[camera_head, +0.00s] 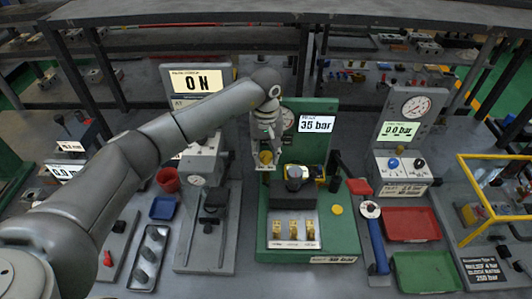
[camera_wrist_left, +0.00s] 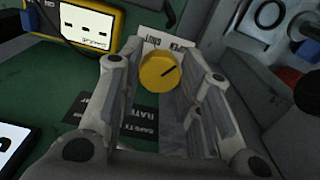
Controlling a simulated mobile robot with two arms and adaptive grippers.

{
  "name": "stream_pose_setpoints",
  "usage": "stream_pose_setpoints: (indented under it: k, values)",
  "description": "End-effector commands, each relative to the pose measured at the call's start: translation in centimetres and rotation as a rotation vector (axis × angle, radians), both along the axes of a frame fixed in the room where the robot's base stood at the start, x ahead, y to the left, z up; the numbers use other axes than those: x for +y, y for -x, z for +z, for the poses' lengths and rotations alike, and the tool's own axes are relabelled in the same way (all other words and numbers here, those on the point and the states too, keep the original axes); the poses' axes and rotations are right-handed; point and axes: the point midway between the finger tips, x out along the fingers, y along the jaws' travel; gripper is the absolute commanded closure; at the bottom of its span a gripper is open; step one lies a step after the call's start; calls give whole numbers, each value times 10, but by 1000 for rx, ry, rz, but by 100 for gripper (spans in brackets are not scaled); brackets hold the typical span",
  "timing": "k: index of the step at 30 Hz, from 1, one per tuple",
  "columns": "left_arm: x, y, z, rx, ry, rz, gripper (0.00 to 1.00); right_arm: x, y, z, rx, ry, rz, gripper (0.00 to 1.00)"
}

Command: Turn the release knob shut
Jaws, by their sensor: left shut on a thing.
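The release knob is a round yellow knob (camera_wrist_left: 158,72) with a black line on its face. It sits between the fingers of my left gripper (camera_wrist_left: 160,88) in the left wrist view. The line slants up to the right. A white label (camera_wrist_left: 165,45) with small print lies just behind the knob, partly hidden. In the head view my left gripper (camera_head: 266,148) reaches down onto the yellow knob (camera_head: 265,158) at the left of the green stand (camera_head: 310,115). The gripper is shut on the knob. The display (camera_head: 317,124) reads 35 bar. My right gripper is not in view.
A dark clamp part (camera_head: 294,180) and a yellow meter (camera_head: 320,172) stand close right of the knob. Red (camera_head: 410,224) and green (camera_head: 428,271) trays lie at the front right.

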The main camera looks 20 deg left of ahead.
Motion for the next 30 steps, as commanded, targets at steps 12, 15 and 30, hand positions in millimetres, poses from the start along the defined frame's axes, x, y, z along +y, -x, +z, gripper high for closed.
stream_pose_setpoints:
  k: [12, 15, 30]
  values:
    - [0, -1, -4, -2, -1, 302, 91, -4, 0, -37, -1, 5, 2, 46]
    - [0, -1, -3, -2, -1, 397, 91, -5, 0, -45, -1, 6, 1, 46]
    - [-1, -2, -2, -3, 1, 863, 91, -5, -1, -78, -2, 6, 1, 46]
